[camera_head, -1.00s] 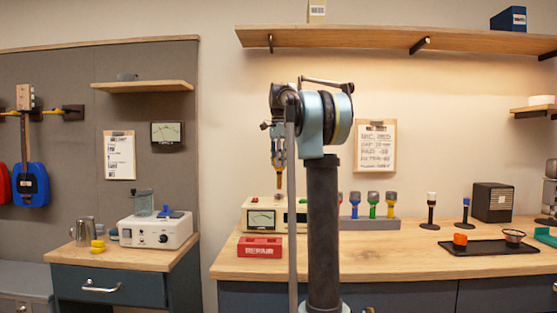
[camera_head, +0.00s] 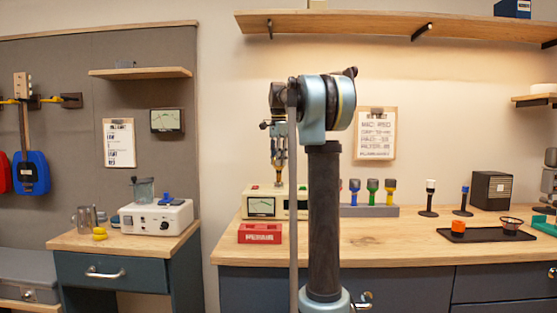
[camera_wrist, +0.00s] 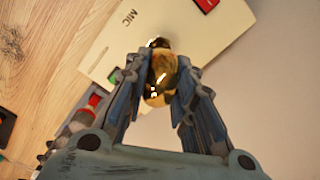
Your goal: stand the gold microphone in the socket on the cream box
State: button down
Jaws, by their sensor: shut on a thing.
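My gripper (camera_wrist: 160,88) is shut on the gold microphone (camera_wrist: 157,92), which lies between the two fingers in the wrist view. In the head view my gripper (camera_head: 278,165) points down over the cream box (camera_head: 297,206), and the microphone's lower end is close to the box top. The cream box also shows in the wrist view (camera_wrist: 205,27), with the word MIC on its top. The microphone's end covers the spot below it, so the socket is hidden. I cannot tell whether the microphone touches the box.
A red REPAIR box (camera_head: 260,233) stands in front of the cream box. A grey rack (camera_head: 370,210) with several coloured microphones stands to its right, partly behind my arm. A black tray (camera_head: 487,234) lies further right. The counter's front middle is clear.

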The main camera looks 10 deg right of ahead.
jog(key=shift+d+f, duration=0.1)
jog(key=c, duration=1.3)
grip_release()
notch_tip(320, 180, up, 12)
jog(key=shift+w+f, duration=0.1)
